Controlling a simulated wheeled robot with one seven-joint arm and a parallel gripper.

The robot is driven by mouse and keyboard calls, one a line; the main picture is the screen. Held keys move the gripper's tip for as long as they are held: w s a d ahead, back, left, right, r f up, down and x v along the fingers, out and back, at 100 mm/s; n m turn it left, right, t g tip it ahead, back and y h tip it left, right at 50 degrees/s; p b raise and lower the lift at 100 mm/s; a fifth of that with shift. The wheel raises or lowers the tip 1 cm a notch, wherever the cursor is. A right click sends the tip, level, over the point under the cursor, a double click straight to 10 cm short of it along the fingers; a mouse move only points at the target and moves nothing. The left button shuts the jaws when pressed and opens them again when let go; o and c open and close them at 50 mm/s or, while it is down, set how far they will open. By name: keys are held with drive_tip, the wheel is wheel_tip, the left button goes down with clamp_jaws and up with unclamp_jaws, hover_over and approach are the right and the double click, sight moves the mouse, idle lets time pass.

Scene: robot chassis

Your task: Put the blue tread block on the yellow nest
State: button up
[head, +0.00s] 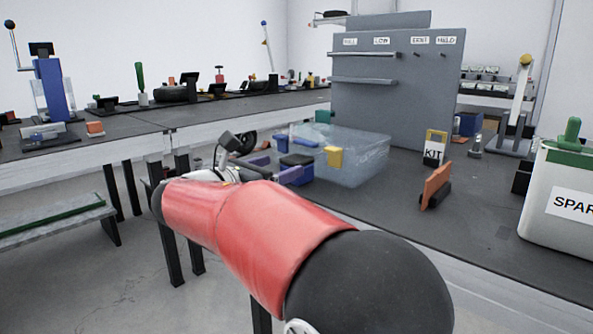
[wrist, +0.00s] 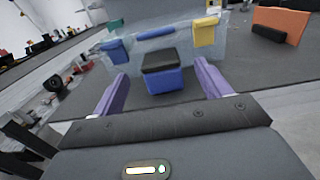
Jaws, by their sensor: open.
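A blue block with a black top, which looks like the blue tread block (wrist: 165,82), stands on the dark bench top in front of the clear bin. In the head view the block (head: 296,161) is partly hidden by my gripper. My gripper (wrist: 162,74) is open, with its purple fingers to the left and right of the block, and holds nothing. It also shows in the head view (head: 277,168), low at the bench's near edge.
An orange block (head: 436,186) and a yellow KIT piece (head: 436,147) stand to the right.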

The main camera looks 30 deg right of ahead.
sight(306, 156)
drive_tip(key=x, duration=0.7)
drive_tip(key=shift+d, duration=0.15)
drive_tip(key=shift+c, duration=0.3)
drive_tip(key=c, duration=1.2)
drive_tip(key=shift+o, duration=0.2)
drive_tip(key=shift+r, duration=0.15)
